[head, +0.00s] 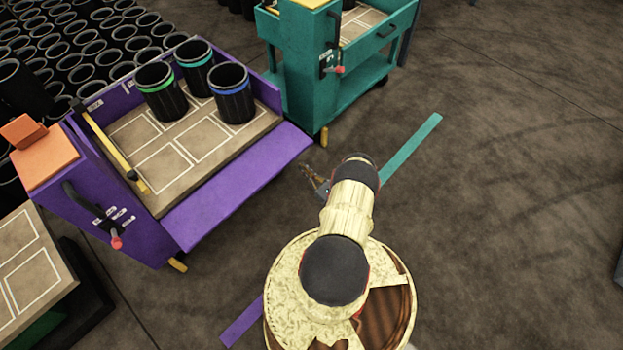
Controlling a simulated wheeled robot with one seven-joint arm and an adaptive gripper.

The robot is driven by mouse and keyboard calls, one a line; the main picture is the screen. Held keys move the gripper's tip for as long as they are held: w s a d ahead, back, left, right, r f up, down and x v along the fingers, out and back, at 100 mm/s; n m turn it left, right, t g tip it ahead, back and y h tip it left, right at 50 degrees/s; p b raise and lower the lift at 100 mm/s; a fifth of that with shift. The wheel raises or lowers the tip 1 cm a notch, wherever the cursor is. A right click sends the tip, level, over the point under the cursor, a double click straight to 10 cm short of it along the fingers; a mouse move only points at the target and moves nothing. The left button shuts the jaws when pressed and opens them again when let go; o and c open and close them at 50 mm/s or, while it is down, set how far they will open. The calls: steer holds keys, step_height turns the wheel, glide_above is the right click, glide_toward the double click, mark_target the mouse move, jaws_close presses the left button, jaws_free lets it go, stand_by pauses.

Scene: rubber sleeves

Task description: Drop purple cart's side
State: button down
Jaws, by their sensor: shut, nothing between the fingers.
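The purple cart (122,240) stands at the left with a tan, white-outlined bed (130,130). Its near side panel (238,190) slopes outward and down from the bed's front edge, leaving that edge open. A black lever with a red knob (116,242) is on the cart's left end. Three black sleeves stand on the bed: green-banded (160,95), teal-banded (193,62) and blue-banded (232,97). My gripper (308,172) is shut and empty, just right of the panel's right end. My arm partly hides it, and I cannot tell whether it touches the panel.
A teal cart (345,100) stands behind my gripper. Many black sleeves (70,45) fill the back left. Another tan-topped cart (28,265) is at the lower left. A teal strip (412,148) and a purple strip (241,322) mark the floor. Open floor (510,220) lies to the right.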

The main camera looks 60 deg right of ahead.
steer(key=shift+w+r, duration=0.15)
steer(key=shift+r, duration=0.95)
steer(key=shift+w+r, duration=0.1)
steer(key=shift+r, duration=0.95)
steer(key=r+g+p, duration=0.1)
steer(key=p, duration=0.1)
steer(key=r+g+p, duration=0.1)
steer(key=p, duration=0.1)
steer(key=r+g+y+p, duration=0.1)
steer(key=r+p, duration=0.1)
steer(key=shift+s, duration=0.3)
steer(key=shift+f, duration=0.1)
